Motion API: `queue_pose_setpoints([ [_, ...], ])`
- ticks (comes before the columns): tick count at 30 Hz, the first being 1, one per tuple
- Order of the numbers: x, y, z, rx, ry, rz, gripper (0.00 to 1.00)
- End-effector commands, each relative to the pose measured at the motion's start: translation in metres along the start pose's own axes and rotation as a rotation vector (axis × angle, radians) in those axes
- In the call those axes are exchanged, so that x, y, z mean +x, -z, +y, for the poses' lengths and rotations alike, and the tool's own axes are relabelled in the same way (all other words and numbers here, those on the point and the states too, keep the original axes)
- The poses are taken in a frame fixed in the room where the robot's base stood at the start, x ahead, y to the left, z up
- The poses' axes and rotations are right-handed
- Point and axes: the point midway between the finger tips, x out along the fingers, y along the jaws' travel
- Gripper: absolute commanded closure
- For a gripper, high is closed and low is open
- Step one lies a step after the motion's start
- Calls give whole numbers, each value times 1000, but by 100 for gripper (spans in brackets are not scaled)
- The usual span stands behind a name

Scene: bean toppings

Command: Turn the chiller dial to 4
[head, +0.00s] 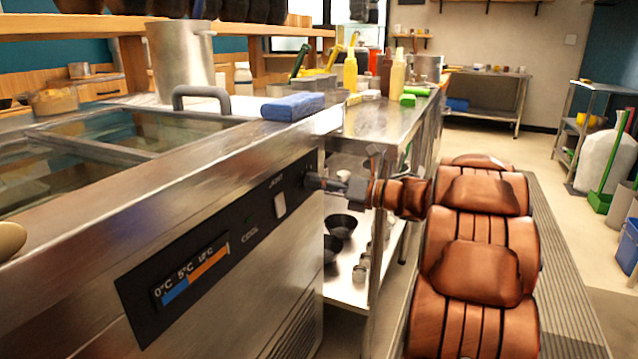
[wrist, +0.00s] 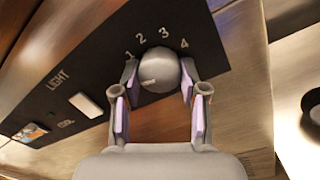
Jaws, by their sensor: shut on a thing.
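The chiller dial (wrist: 160,68) is a round grey knob on the black control panel (wrist: 95,75), with the numbers 1, 2, 3 and 4 in an arc along its far side. My gripper (wrist: 159,80) is shut on the dial, one finger on each side, with the left finger near the 1 and the right finger below the 4. A small light mark shows on the dial's lower left; I cannot tell which number the dial is set to. In the head view my gripper (head: 328,184) reaches the right end of the panel and mostly hides the dial.
The panel also carries a white light switch (head: 279,205) and a blue and orange temperature display (head: 195,272). A blue sponge (head: 292,106) and a grey handle (head: 202,95) are on top of the chiller. A steel table (head: 385,122) with bottles stands beyond it.

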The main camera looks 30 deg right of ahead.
Motion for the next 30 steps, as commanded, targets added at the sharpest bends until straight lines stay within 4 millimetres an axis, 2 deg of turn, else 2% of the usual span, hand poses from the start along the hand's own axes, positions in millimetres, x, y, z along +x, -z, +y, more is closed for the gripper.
queue_pose_setpoints([
  [8,0,-2,1,201,0,-6,92],
  [30,0,-5,4,907,-14,-31,92],
])
